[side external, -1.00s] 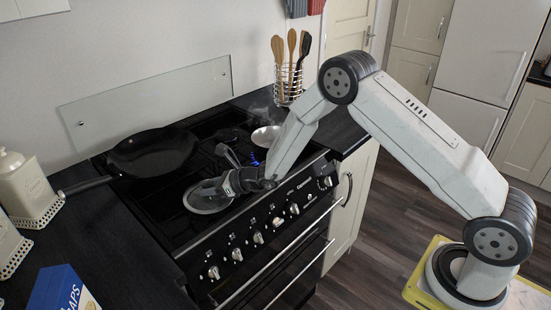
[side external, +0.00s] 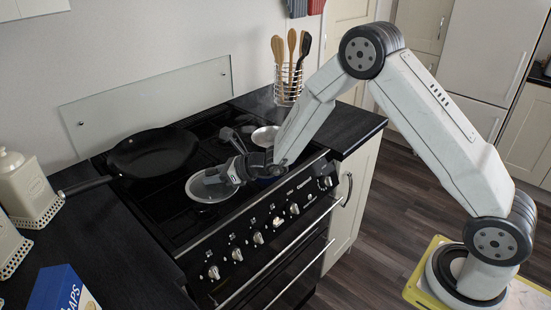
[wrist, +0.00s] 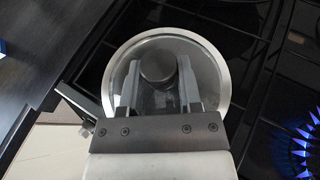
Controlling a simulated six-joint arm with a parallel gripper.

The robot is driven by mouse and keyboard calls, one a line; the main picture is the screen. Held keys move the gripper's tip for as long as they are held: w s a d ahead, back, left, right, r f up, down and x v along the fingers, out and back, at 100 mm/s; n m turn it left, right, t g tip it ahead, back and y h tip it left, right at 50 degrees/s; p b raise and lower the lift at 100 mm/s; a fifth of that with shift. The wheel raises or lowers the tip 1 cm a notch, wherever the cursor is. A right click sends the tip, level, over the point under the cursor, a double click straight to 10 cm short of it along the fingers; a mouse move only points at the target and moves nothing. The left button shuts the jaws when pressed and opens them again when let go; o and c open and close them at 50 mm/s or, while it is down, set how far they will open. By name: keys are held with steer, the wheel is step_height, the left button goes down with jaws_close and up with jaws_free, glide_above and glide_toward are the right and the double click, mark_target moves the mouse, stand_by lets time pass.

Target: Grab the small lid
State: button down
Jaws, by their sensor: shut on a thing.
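The small lid (wrist: 205,62) is a round glass disc with a pale metal rim and a dark round knob (wrist: 158,67). In the wrist view my gripper (wrist: 157,80) has one finger on each side of the knob and is shut on it. In the side view the lid (side external: 203,197) hangs from my gripper (side external: 222,177) over the front of the black stove. It looks slightly above the stove top, but the exact gap is hard to judge. My gripper hides part of the lid there.
A black frying pan (side external: 152,152) sits on the left burners, its handle pointing left. A small silver pan (side external: 264,137) stands at the back right, partly behind my arm. A blue flame (wrist: 304,138) burns at right in the wrist view. A utensil holder (side external: 288,84) stands behind.

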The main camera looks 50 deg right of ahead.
mark_target(223, 186)
steer(key=s+r, duration=0.1)
steer(key=r, duration=0.1)
steer(key=s+r, duration=0.1)
steer(key=shift+s+d+r, duration=0.2)
steer(key=shift+s+r, duration=0.15)
steer(key=shift+s, duration=0.05)
steer(key=s+d+r, duration=0.1)
steer(key=s+r, duration=0.2)
steer(key=s, duration=0.5)
steer(key=shift+s+r, duration=0.35)
steer(key=shift+s, duration=0.05)
steer(key=shift+d, duration=0.1)
